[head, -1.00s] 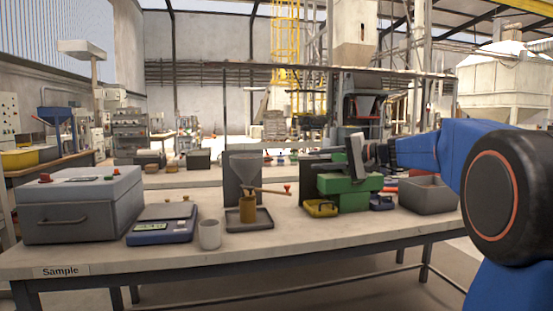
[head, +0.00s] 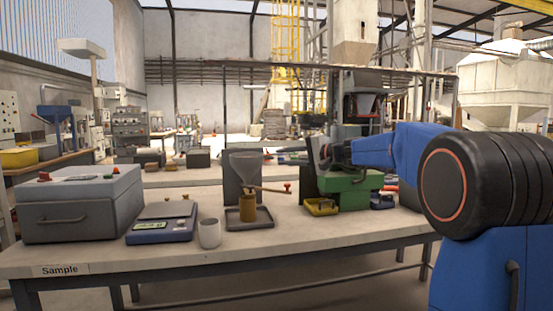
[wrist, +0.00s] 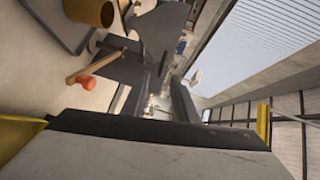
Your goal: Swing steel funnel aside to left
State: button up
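The steel funnel (head: 245,168) is a grey cone above a brass cup (head: 247,208) on a dark tray. A brass-coloured arm (head: 268,190) runs right from the funnel's lower end to a red knob (head: 287,187). In the wrist view the red knob (wrist: 86,82) and its arm (wrist: 103,66) lie left of the fingers, with the brass cup (wrist: 92,10) at the top left. My gripper (head: 288,154) is above and right of the knob, apart from it. In the wrist view its dark fingers (wrist: 158,98) are spread with nothing between them.
A dark upright plate (head: 231,178) stands behind the funnel. A white cup (head: 209,233), a blue scale (head: 163,222) and a grey case (head: 80,203) stand to the left. A green block (head: 345,192) and a yellow tray (head: 321,208) are on the right. The bench front is clear.

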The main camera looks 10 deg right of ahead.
jog(key=shift+x, duration=1.95)
grip_shut()
